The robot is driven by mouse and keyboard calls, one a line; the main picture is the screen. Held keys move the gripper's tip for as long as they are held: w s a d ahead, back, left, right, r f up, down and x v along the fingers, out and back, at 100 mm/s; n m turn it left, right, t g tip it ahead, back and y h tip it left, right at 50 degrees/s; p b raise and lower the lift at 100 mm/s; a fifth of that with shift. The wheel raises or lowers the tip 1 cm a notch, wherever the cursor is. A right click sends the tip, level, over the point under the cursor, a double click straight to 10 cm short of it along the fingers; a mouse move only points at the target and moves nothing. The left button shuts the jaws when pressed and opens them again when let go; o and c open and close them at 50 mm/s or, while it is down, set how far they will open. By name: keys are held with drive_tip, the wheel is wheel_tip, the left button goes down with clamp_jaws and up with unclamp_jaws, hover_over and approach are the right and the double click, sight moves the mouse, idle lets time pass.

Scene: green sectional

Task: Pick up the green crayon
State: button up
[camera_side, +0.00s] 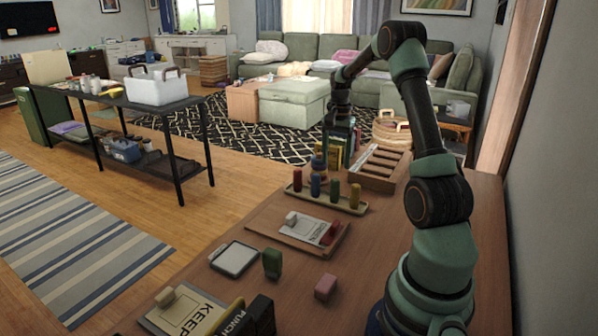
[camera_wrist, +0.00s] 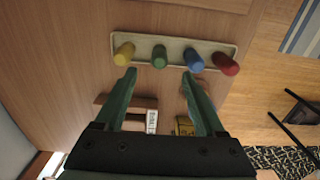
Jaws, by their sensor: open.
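The green crayon (camera_side: 334,189) stands upright in a pale tray (camera_side: 343,206) on the wooden table, between a blue crayon (camera_side: 315,185) and a yellow crayon (camera_side: 355,195). A red crayon (camera_side: 297,180) stands at the tray's left end. In the wrist view the green crayon (camera_wrist: 159,57) shows just beyond the gap between my fingertips, with nothing covering it. My gripper (camera_wrist: 159,76) is open and empty, its fingers spread to either side of the green crayon's line. In the side view my gripper (camera_side: 342,130) hangs behind and above the tray.
A wooden rack (camera_side: 382,162) stands behind the tray at right, with books (camera_side: 335,155) beside it. A board with a card (camera_side: 308,230) lies in front. A stamp pad (camera_side: 234,258), a green block (camera_side: 272,263) and a pink block (camera_side: 325,287) sit nearer.

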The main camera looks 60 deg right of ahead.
sight(335, 192)
drive_tip(key=f, duration=1.2)
drive_tip(key=shift+d+f, duration=0.15)
drive_tip(key=shift+d, duration=0.1)
clamp_jaws()
